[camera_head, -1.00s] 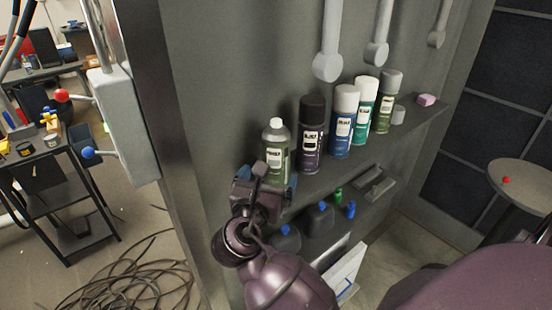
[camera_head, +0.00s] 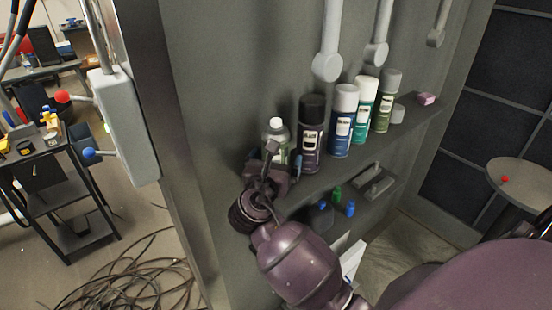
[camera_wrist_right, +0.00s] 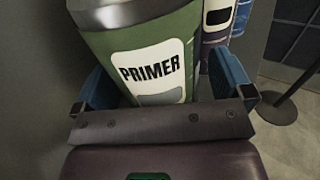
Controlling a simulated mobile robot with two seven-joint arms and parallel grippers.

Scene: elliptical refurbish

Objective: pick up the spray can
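A green spray can (camera_head: 276,132) with a grey cap and a white label stands upright at the left end of the shelf row. It fills the upper part of the right wrist view (camera_wrist_right: 180,35), where its label reads PRIMER. My right gripper (camera_head: 274,168) is in front of this can. Its blue-padded fingers (camera_wrist_right: 165,88) are apart, one on each side of the can, with a small gap seen at the right finger. The can's lower part is hidden behind the gripper. My left gripper is not in view.
A black-capped dark can (camera_head: 311,140) stands close to the right of the green can. Blue (camera_head: 342,125), teal and olive cans follow, then a pink block (camera_head: 426,98). Grey handles (camera_head: 327,65) hang above. A lower shelf holds small bottles (camera_head: 350,208).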

